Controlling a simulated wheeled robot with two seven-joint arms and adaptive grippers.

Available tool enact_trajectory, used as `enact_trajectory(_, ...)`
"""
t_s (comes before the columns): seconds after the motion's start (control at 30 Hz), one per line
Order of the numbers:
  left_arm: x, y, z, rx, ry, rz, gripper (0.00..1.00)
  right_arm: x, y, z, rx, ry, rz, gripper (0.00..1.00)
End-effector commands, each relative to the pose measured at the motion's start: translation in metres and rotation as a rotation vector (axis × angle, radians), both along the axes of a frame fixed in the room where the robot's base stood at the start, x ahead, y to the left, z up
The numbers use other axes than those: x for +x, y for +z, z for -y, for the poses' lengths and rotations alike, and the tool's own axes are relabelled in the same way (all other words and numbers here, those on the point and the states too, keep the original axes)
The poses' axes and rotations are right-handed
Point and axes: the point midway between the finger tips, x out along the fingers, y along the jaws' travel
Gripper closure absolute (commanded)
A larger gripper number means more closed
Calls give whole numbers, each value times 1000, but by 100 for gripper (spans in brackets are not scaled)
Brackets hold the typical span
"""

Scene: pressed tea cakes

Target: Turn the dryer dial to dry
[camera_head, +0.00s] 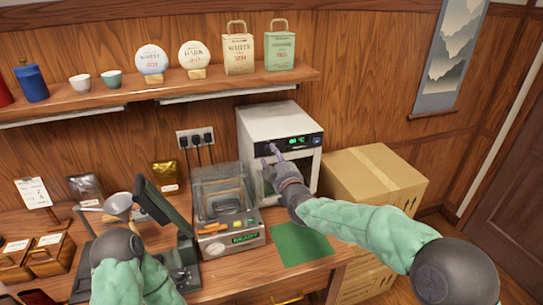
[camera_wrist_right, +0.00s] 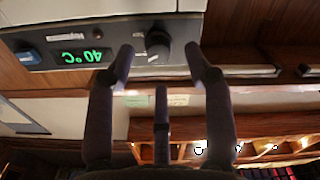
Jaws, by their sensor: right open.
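The dryer (camera_head: 268,122) is a white box with a dark control strip, standing at the back of the counter. Its green display (camera_head: 296,141) reads 40 °C, upside down in the right wrist view (camera_wrist_right: 82,56). The dark round dial (camera_wrist_right: 157,48) with a pale mark sits beside the display. My right gripper (camera_head: 270,153) is open at the dryer's front. In the right wrist view its fingers (camera_wrist_right: 161,56) are spread on either side of the dial; contact cannot be told. In the head view the gripper hides the dial. My left gripper is not in view.
A blue button (camera_head: 316,141) is at the strip's end. A cardboard box (camera_head: 372,178) stands right of the dryer. A clear-lidded machine (camera_head: 228,205) and black press-like device (camera_head: 160,205) stand left. A green mat (camera_head: 301,246) lies bare in front. A shelf (camera_head: 215,83) hangs above.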

Motion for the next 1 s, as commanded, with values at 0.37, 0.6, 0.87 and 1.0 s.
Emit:
enact_trajectory(0.37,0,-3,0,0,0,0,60,24,0,-8,1,0,0,47)
enact_trajectory(0.6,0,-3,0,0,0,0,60,24,0,-8,1,0,0,47)
enact_trajectory(0.87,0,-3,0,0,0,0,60,24,0,-8,0,1,1,100)
enact_trajectory(1.0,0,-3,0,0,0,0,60,24,1,-8,1,1,1,100)
